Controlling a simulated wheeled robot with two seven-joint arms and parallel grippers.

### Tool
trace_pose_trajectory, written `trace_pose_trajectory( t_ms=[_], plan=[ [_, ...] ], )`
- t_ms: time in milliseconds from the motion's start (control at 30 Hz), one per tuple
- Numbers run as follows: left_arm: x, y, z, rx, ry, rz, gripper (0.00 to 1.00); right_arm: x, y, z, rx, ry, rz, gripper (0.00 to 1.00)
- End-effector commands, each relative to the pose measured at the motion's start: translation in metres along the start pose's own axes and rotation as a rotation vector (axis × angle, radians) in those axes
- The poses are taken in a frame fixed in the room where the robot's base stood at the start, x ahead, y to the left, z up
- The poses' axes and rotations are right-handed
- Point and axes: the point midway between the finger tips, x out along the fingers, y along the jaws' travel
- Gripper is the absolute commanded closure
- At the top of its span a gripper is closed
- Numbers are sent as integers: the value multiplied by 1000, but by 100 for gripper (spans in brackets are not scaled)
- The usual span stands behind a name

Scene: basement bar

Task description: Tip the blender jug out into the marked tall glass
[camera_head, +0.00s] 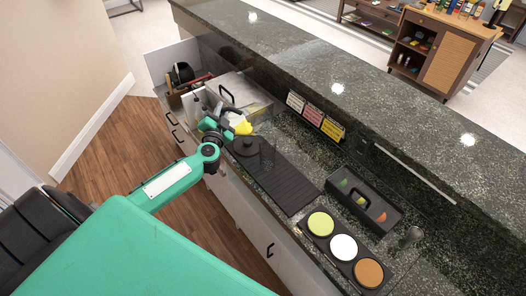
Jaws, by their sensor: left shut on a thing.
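My left arm reaches from the left to the bar counter. My left gripper (228,127) is shut on what looks like the blender jug (243,128), which shows as a small yellow patch beside the fingers. The arm and fingers hide much of the jug, and its tilt is hard to tell. A dark round base (247,146) sits just below it on the counter. My right gripper is out of view.
A black caddy (363,204) with fruit pieces and a black tray of three coloured discs (343,247) lie to the right. A metal box (231,88) stands behind the gripper. A raised granite ledge (350,85) runs behind. The mat's near right part is clear.

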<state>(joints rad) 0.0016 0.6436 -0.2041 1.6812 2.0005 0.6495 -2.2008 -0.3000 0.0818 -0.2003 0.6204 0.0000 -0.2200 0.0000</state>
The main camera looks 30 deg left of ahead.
Motion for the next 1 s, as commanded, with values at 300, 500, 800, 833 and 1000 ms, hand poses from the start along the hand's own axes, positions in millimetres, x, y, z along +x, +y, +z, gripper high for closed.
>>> trace_pose_trajectory(
  t_ms=[300, 500, 800, 833, 1000],
  plan=[
    [0, -2, -3, 29, 18, -16, 100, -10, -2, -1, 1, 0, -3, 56],
    [-1, -1, -4, 45, 26, -22, 100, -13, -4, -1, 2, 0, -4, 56],
    [-2, 1, -6, 72, 41, -33, 100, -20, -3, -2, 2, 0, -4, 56],
    [-2, 1, -6, 73, 41, -34, 100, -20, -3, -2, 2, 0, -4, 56],
    [-3, -1, -9, 87, 48, -40, 100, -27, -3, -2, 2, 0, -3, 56]
  ],
)
